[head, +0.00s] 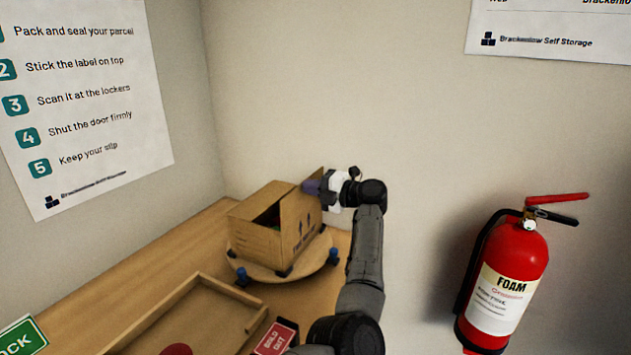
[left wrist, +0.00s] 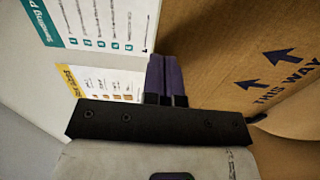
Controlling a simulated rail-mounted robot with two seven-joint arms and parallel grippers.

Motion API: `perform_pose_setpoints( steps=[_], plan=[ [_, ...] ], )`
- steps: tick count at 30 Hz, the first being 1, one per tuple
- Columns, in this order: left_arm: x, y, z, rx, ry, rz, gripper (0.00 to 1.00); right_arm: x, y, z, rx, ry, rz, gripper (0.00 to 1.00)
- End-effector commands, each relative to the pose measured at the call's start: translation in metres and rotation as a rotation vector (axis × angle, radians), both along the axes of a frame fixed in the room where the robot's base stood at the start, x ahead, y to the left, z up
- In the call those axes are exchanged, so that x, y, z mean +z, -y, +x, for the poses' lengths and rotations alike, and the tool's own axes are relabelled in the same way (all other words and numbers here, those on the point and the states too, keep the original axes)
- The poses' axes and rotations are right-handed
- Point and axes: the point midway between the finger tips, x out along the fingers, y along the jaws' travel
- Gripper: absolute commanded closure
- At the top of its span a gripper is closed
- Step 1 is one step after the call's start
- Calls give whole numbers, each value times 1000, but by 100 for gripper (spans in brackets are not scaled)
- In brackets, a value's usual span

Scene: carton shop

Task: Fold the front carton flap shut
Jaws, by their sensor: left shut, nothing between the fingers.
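The brown carton (head: 265,232) sits on a round wooden turntable (head: 262,272), and a dark opening shows in its top. A flap (head: 298,208) stands up along its right side, above the face with printed arrows. I cannot tell for sure which flap is the front one. My left gripper (head: 313,187) is shut and empty, its purple fingers at the upper right edge of the standing flap. In the left wrist view the closed fingers (left wrist: 165,75) lie right beside the cardboard (left wrist: 225,45) with arrows and "THIS WAY". Whether they touch it is unclear. My right gripper is out of view.
A shallow wooden tray (head: 215,305) lies on the bench in front of the turntable, with a red sign (head: 276,338) beside it. Blue-topped knobs (head: 242,275) stand at the turntable's rim. Walls close off the back and left. A fire extinguisher (head: 505,285) is at the right.

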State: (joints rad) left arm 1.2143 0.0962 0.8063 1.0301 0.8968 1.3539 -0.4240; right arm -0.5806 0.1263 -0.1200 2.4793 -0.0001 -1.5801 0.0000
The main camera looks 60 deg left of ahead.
Motion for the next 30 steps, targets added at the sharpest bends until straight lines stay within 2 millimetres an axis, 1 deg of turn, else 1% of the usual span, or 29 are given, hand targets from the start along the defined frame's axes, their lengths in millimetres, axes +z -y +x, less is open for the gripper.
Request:
perform_pose_setpoints(
  steps=[1,6,12,21,30],
  plan=[
    [11,-3,-2,0,25,-38,100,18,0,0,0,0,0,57],
    [14,-14,-9,0,111,-176,100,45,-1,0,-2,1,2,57],
    [13,-28,-18,1,216,-337,100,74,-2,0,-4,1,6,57],
    [6,-48,-30,1,368,-576,100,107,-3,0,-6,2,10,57],
    [-8,-66,-41,0,521,-816,100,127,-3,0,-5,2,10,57]
  ],
)
